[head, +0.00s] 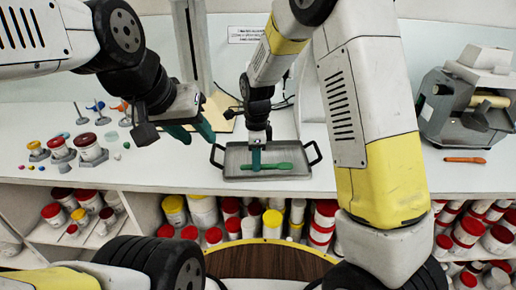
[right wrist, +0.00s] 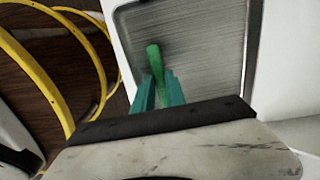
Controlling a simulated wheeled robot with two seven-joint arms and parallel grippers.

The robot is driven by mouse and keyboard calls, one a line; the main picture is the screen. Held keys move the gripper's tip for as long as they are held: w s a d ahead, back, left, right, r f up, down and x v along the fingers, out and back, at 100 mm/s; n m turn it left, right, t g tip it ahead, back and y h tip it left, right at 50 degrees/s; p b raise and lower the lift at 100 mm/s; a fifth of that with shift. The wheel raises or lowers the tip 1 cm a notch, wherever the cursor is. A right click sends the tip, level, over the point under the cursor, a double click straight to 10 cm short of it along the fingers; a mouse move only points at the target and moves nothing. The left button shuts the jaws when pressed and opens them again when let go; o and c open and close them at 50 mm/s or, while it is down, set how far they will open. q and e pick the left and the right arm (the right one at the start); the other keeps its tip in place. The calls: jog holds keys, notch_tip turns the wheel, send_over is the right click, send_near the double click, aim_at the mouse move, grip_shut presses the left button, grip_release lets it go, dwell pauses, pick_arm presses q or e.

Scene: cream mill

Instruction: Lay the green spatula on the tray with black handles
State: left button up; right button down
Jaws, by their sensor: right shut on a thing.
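The grey tray with black handles (head: 232,160) sits on the white counter in the middle of the head view. The green spatula (head: 284,168) lies level over the tray, inside its rim; I cannot tell whether it touches the tray floor. My right gripper (head: 256,165) points down over the tray and is shut on the spatula. In the right wrist view the spatula (right wrist: 154,58) sticks out between the teal fingers (right wrist: 158,90), with the tray floor (right wrist: 205,40) behind it. My left gripper (head: 192,134) is open and empty above the counter, left of the tray.
Small paint pots (head: 90,150) and thin stands (head: 101,111) stand on the left of the counter. A grey machine (head: 465,110) and an orange-handled tool (head: 464,160) are at the right. Shelves of red- and yellow-lidded jars run below. The counter right of the tray is partly hidden by my arm.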

jog(key=shift+f, duration=0.65)
dwell(0.3)
jog(key=c, duration=1.3)
grip_release()
